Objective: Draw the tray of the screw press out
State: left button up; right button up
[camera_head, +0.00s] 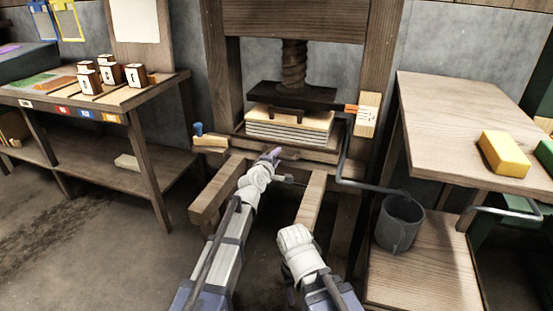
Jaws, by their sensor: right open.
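The wooden screw press (293,62) stands at the centre, with its dark platen (292,95) above a stack of pale sheets (288,130). A board with a dark handle lies on the stack. The tray (325,154) is the flat wooden piece under the stack, above two forward-reaching rails (310,200). My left gripper (270,156) is at the tray's front edge, left of its middle; contact and finger opening are too small to tell. My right gripper (293,237) is lower and nearer, over the right rail, apart from the tray; it is open, its fingers mostly hidden.
A bent metal bar (365,186) runs right of the press towards a grey bucket (399,222) on a low shelf. A yellow block (504,153) lies on the right table (450,115). A left bench (100,97) holds lettered blocks. Floor between the rails is clear.

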pick_arm(q)
jog(key=shift+c, duration=0.2)
grip_shut()
jog(key=shift+s, duration=0.1)
dwell(1.1)
